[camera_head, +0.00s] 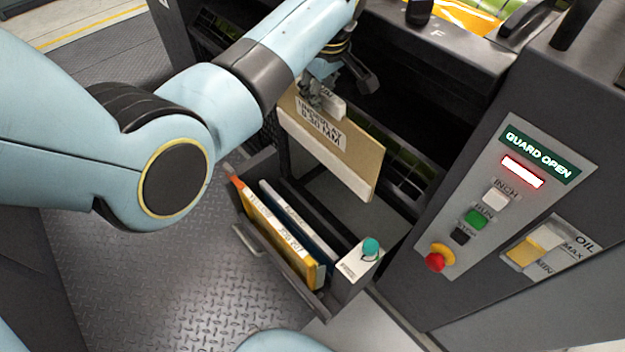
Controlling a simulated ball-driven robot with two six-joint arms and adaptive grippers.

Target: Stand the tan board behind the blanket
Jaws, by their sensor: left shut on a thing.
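My left gripper (322,102) is shut on the upper left part of the tan board (363,155). The board has a white lower edge and a label reading "UNDERLAY 0.30 MM". It hangs tilted above and behind an open drawer bin (285,272), apart from it. In the bin stand a dark blue sheet with a white edge (305,236) and a yellow-orange sheet (262,222) in front of it. Their labels are too small to read surely, so I cannot tell which is the blanket. My right gripper is not in view.
A white box with a teal knob (370,247) is at the bin's right end. A dark machine with a control panel (495,200) stands on the right, its sign reading "GUARD OPEN". Tread-plate floor (160,275) lies clear left of the bin.

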